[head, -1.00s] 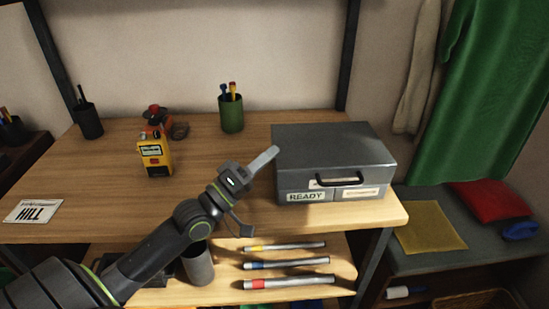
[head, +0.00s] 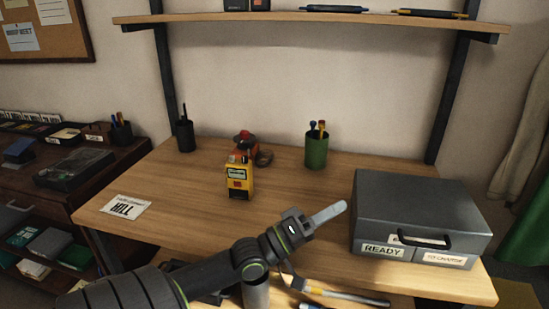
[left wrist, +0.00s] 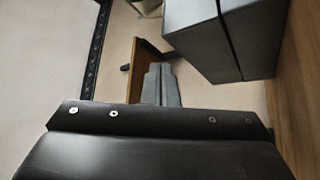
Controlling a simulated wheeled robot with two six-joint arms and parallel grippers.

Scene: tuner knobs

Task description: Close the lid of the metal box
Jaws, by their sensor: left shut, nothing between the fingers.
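The grey metal box (head: 415,205) stands at the right end of the wooden table in the head view. Its lid lies flat on top and looks shut, with a dark handle (head: 428,241) on the front above labels reading READY and TO CHARGE. The box also fills the upper right of the left wrist view (left wrist: 215,40). My left gripper (head: 335,210) is to the left of the box, apart from it, with its fingers together and empty. Its fingers also show in the left wrist view (left wrist: 161,85). My right gripper is not in view.
A yellow device (head: 239,180) and a green pen cup (head: 316,150) stand on the table behind my left gripper. A dark cup (head: 186,135) and a white HILL card (head: 125,205) are further left. A shelf (head: 300,24) runs above. The table's middle is clear.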

